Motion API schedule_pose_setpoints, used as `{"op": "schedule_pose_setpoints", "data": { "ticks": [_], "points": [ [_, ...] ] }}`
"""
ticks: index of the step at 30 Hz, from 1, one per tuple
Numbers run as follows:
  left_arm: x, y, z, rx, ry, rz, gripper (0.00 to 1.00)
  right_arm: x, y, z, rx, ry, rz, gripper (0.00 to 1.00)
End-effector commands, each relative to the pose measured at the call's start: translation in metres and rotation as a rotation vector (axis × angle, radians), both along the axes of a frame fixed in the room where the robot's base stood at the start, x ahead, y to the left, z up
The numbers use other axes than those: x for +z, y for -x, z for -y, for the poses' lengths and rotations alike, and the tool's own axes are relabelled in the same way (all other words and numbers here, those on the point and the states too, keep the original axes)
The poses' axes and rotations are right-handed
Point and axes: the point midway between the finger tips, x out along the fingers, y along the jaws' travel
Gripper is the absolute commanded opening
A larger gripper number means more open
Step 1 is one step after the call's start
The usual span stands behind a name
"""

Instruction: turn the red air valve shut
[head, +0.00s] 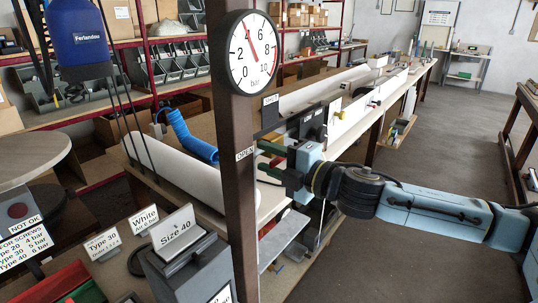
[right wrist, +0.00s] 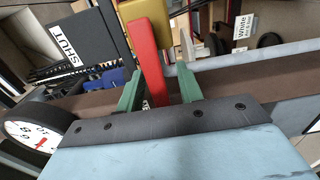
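The red valve handle (right wrist: 147,65) shows in the right wrist view, in front of a yellow block (right wrist: 142,14). My right gripper (right wrist: 168,75) is open, with one green finger on each side of the handle; the left finger looks closer to it. I cannot tell whether either finger touches it. In the head view my right gripper (head: 268,160) reaches from the right to the brown post (head: 240,190), which hides the valve. A SHUT label (head: 270,99) is above the gripper and an OPEN label (head: 244,153) is on the post. My left gripper is not in view.
A round pressure gauge (head: 252,52) on the post has its needle near 4 to 5 bar. A white roll (head: 178,172) and blue hose (head: 190,137) lie left of the post. A grey box with a Size 40 sign (head: 177,228) stands in front. The floor (head: 440,150) at right is clear.

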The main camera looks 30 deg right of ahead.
Motion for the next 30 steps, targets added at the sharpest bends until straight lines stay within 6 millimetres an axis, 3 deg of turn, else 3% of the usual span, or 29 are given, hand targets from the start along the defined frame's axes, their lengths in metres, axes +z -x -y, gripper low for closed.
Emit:
{"op": "schedule_pose_setpoints", "data": {
  "ticks": [10,18,30],
  "points": [
    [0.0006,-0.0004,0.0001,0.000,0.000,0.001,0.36,-0.0003,-0.0016,-0.0010,0.001,0.000,0.000,0.35],
    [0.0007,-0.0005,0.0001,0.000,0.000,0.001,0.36,-0.0002,-0.0015,-0.0009,0.001,0.000,0.000,0.00],
    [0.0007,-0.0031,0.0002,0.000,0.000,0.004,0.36,0.0003,-0.0035,0.0033,-0.009,-0.012,-0.006,0.00]
  ]
}}
